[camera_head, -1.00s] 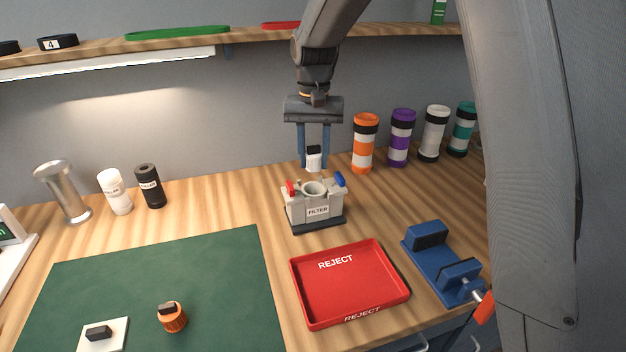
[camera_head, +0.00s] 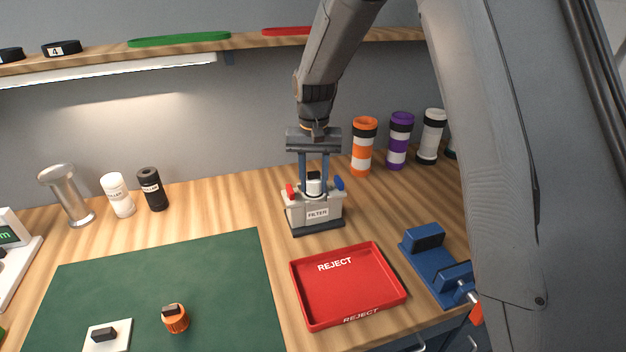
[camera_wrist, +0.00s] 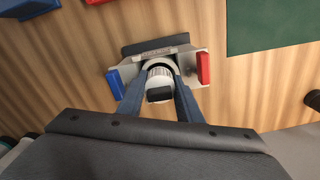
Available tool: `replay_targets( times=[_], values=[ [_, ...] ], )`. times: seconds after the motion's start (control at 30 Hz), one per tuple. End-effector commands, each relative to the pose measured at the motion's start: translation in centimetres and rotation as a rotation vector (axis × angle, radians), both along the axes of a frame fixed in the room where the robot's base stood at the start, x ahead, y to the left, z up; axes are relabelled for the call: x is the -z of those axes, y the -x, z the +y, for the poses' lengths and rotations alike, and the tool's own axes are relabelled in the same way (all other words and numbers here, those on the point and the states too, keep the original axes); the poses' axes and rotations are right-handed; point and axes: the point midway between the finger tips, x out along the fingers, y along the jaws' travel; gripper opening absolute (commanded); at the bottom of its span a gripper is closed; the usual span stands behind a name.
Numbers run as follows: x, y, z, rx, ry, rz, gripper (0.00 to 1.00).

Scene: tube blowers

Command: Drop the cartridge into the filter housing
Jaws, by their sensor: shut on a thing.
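The filter housing (camera_head: 317,212) is a grey block on a dark base, labelled FILTER, with a red tab on its left and a blue tab on its right. The cartridge (camera_head: 314,187) is a small white cylinder with a black top; it stands upright at the housing's round opening, its lower part hidden. My gripper (camera_head: 314,181) points down over the housing, its two fingers shut on the cartridge. In the wrist view the cartridge (camera_wrist: 159,84) sits between the fingertips, within the outline of the housing's opening (camera_wrist: 158,62).
A red REJECT tray (camera_head: 348,287) lies in front of the housing, with a blue vise (camera_head: 440,262) to its right. Orange (camera_head: 363,146), purple and white banded tubes stand behind to the right. A green mat (camera_head: 150,285) covers the front left. Wood left of the housing is clear.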

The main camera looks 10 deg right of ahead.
Motion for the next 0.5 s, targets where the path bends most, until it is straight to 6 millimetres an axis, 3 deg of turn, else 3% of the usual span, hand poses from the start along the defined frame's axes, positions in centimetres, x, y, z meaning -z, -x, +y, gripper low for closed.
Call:
replay_targets(
  times=[0.3,0.33,0.43,0.5],
  values=[
    [0.72,0.02,0.0,0.0,0.0,0.0,0.1],
    [0.74,0.03,0.0,0.0,0.0,0.001,0.35],
    [0.82,0.06,-0.05,0.0,0.001,0.002,0.51],
    [0.87,0.08,-0.16,0.001,0.002,0.003,0.51]
  ],
)
